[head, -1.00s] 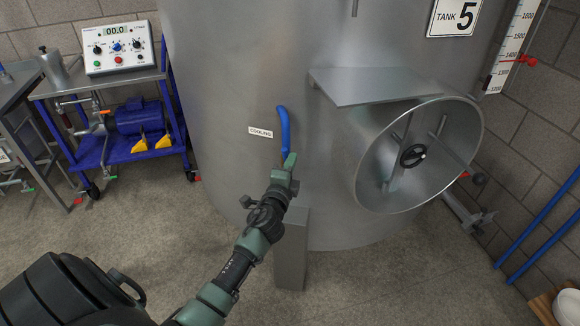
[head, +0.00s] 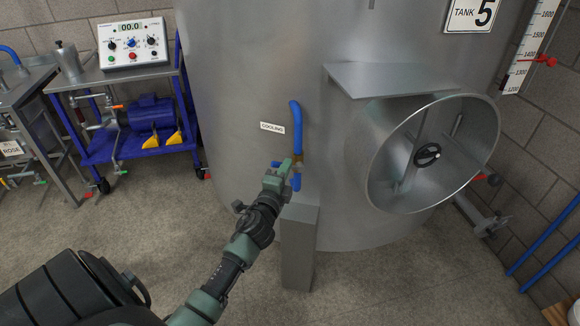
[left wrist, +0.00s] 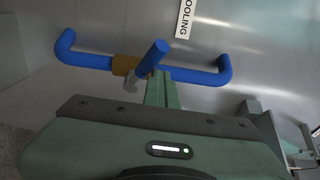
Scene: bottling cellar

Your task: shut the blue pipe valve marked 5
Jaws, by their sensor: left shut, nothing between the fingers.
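The blue pipe (head: 297,122) stands out from the steel tank (head: 235,100), beside a label reading COOLING (head: 272,128). In the left wrist view, the pipe (left wrist: 198,75) carries a brass valve body (left wrist: 125,66) with a blue lever (left wrist: 153,57). The lever sticks out across the pipe; its tip (head: 276,164) shows left of the pipe in the head view. My left gripper (head: 297,161) is shut and empty, its fingertips (left wrist: 161,90) close beside the lever; I cannot tell if they touch. My right gripper is not in view.
A TANK 5 sign (head: 471,14) hangs above. The open round manway (head: 395,150) and a steel shelf (head: 390,78) jut out on the right. A grey post (head: 298,255) stands below the pipe. A blue pump cart (head: 150,145) is at left.

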